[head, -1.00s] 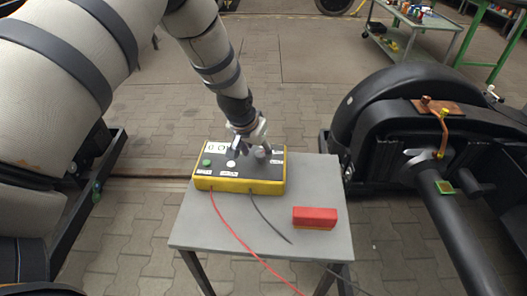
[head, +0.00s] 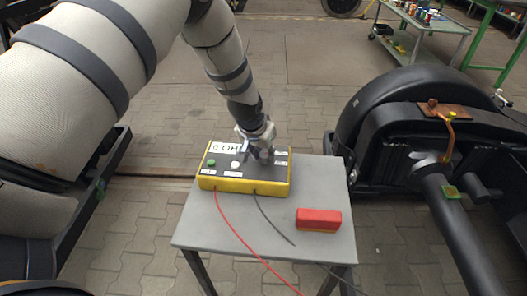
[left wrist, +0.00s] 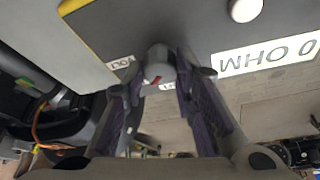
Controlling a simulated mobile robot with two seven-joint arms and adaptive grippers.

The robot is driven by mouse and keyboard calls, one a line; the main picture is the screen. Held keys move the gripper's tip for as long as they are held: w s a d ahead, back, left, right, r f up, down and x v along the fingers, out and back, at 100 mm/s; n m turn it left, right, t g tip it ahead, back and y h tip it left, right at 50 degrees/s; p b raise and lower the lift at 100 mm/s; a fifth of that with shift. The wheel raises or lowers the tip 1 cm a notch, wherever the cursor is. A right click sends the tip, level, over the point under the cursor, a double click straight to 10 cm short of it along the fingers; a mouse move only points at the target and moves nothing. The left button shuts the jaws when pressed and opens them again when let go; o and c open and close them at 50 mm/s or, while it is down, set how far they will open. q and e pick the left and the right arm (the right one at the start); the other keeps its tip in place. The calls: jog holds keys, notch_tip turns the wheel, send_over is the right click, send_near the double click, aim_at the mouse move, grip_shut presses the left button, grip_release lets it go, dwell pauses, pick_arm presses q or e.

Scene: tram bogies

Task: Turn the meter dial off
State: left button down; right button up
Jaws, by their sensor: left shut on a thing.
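The meter (head: 245,186) is a black-topped yellow box on a small grey table. Its dial (left wrist: 158,70), a round grey knob with a red pointer mark, shows between my fingertips in the left wrist view. My left gripper (head: 261,154) reaches down onto the right part of the meter's top and is shut on the dial. The gripper largely hides the dial in the head view. A white display (left wrist: 266,56) on the meter reads "0 OHM". White labels lie around the dial, one partly readable as "VOLT". My right gripper is not in view.
A red block (head: 318,217) lies on the grey table (head: 325,180) right of the meter. Red and black leads run from the meter's front over the table. A black bogie (head: 400,130) stands to the right. A workshop cart (head: 425,35) is at the back right.

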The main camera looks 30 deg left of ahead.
pick_arm(q)
jog(key=shift+d+n+y, duration=0.1)
jog(key=shift+n+y, duration=0.3)
jog(key=shift+n, duration=0.6)
jog(key=shift+n+y, duration=0.3)
jog(key=shift+n, duration=0.5)
jog(key=shift+d+f+n+g+y, duration=0.15)
jog(key=shift+n+g+y, duration=0.35)
jog(key=shift+n, duration=0.6)
jog(key=shift+n+g+b, duration=0.4)
jog(key=shift+n+b, duration=0.25)
jog(key=shift+n, duration=0.65)
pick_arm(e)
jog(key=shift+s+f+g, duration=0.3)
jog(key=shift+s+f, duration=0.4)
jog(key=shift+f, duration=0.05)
pick_arm(q)
jog(key=c, duration=1.3)
grip_release()
jog(key=shift+w, duration=0.1)
jog(key=shift+r, duration=0.2)
